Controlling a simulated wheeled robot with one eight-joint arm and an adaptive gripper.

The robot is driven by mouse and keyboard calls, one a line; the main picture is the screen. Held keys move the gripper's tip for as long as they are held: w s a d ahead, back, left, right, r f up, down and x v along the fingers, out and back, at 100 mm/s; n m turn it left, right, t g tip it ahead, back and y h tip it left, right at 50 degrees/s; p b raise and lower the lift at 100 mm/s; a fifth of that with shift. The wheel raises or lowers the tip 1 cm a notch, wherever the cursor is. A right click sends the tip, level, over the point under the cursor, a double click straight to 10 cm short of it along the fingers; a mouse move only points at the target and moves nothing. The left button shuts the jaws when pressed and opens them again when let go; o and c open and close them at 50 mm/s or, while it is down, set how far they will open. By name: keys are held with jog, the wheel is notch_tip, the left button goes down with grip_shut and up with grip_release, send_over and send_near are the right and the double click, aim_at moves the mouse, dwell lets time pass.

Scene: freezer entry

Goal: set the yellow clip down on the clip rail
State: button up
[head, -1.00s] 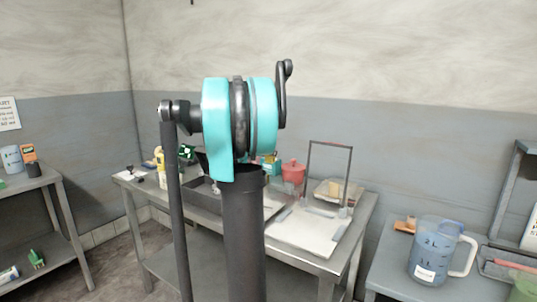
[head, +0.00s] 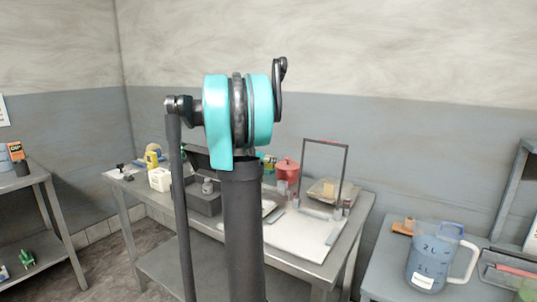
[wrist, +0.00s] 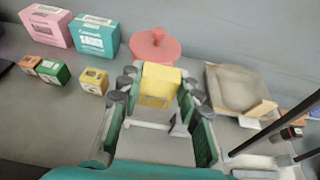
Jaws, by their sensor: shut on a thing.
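The yellow clip (wrist: 160,86) shows in the middle of the wrist view, between the two green-and-grey fingers of my gripper (wrist: 160,98). My gripper is shut on it. A grey work surface lies beneath. A pale strip with a grey wedge-shaped piece (wrist: 180,126) shows just below the clip; I cannot tell whether it is part of the clip rail. I cannot pick out the clip rail with certainty in either view. In the head view my arm blocks part of the table (head: 325,268), and the gripper and clip cannot be made out.
A red lidded container (wrist: 155,47) stands beyond the clip, with a tan tray (wrist: 238,90) to its right. Pink (wrist: 47,26) and teal (wrist: 95,36) boxes and several small boxes stand at left. Dark upright bars rise at right. A measuring jug (head: 436,258) stands on the right table.

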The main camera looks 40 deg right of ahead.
jog(key=shift+f, duration=0.8)
jog(key=shift+f, duration=2.35)
jog(key=shift+f, duration=1.75)
jog(key=o, duration=1)
jog(key=shift+a, duration=0.1)
jog(key=v, duration=1.2)
jog(key=shift+s, duration=0.1)
